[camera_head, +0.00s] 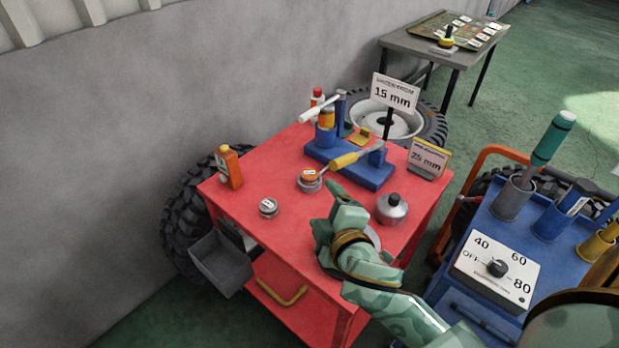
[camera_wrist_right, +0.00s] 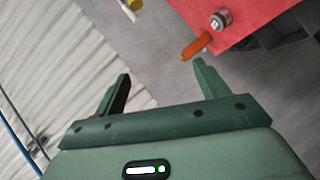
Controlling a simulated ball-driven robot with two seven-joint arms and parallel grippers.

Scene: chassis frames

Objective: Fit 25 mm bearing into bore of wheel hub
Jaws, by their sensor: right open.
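A small round grey piece with a pale labelled top (camera_head: 268,207) lies on the red cart top; I cannot tell if it is the bearing. A round grey disc (camera_head: 373,238) shows partly beside my right gripper (camera_head: 338,212), which hides much of it; I cannot tell if it is the hub. My right gripper is above the front of the cart top. In the right wrist view its two fingers (camera_wrist_right: 162,80) are apart with nothing between them. A "25 mm" sign (camera_head: 428,158) stands at the cart's right edge. My left gripper is not in view.
A blue cart (camera_head: 475,240) stands right. Tyres stand behind.

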